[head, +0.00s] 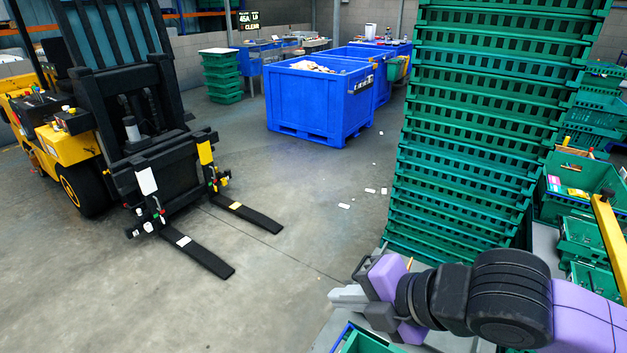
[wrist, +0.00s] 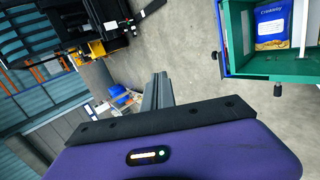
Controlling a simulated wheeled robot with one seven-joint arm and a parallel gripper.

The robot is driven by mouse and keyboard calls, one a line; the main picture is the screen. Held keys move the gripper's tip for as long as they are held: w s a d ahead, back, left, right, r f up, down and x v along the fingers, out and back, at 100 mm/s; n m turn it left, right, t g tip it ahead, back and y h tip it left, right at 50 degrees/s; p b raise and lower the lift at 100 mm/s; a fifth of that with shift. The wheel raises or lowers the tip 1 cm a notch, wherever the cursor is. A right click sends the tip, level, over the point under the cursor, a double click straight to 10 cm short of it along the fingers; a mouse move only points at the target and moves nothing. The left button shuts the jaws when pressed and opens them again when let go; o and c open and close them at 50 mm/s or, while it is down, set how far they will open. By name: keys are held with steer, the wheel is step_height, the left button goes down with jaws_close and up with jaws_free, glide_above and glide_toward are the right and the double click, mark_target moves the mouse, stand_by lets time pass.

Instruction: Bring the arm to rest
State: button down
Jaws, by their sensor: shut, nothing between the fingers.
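My gripper (head: 338,297) is at the lower right of the head view, at the end of my purple and black arm, pointing left. Its grey fingers are together and hold nothing. In the wrist view the shut fingers (wrist: 160,88) stick up beyond the purple wrist housing, over open grey floor. The gripper is apart from the things around it in both views.
A tall stack of green crates (head: 470,130) stands just behind my arm. A yellow forklift (head: 75,150) is at left, blue bins (head: 318,100) at the back. A green crate (head: 365,343) lies below my gripper. The wrist view shows a blue packet (wrist: 272,25) in a green-edged container.

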steer(key=w+a+r+m+t+y, duration=0.1)
steer(key=a+r+m+t+y, duration=0.25)
steer(key=r, duration=0.45)
steer(key=a+r+m+t+y, duration=0.2)
steer(key=a+r+y, duration=0.15)
steer(key=r, duration=0.55)
steer(key=s+d+r+m+t+h+b, duration=0.1)
steer(key=d+r+m+t+h+b, duration=0.15)
steer(key=d+r+m+t, duration=0.7)
steer(key=s+d+f+m+h+b, duration=0.1)
steer(key=s+d+f+m+h, duration=0.2)
steer(key=f+m+h, duration=0.3)
steer(key=s+d+f+m+t+h, duration=0.1)
steer(key=s+d+f+m+h, duration=0.25)
steer(key=f+m, duration=0.35)
steer(key=s+d+f+m+h+b, duration=0.1)
steer(key=s+d+f+m+h, duration=0.25)
steer(key=f+m+h, duration=0.35)
steer(key=s+d+f+n+g+y+b, duration=0.2)
steer(key=s+f+n+g+y, duration=0.2)
steer(key=s+f, duration=1.8)
steer(key=s+n+g, duration=0.1)
steer(key=n+g, duration=0.2)
steer(key=shift+f+g+y+b, duration=0.3)
steer(key=shift+f, duration=0.05)
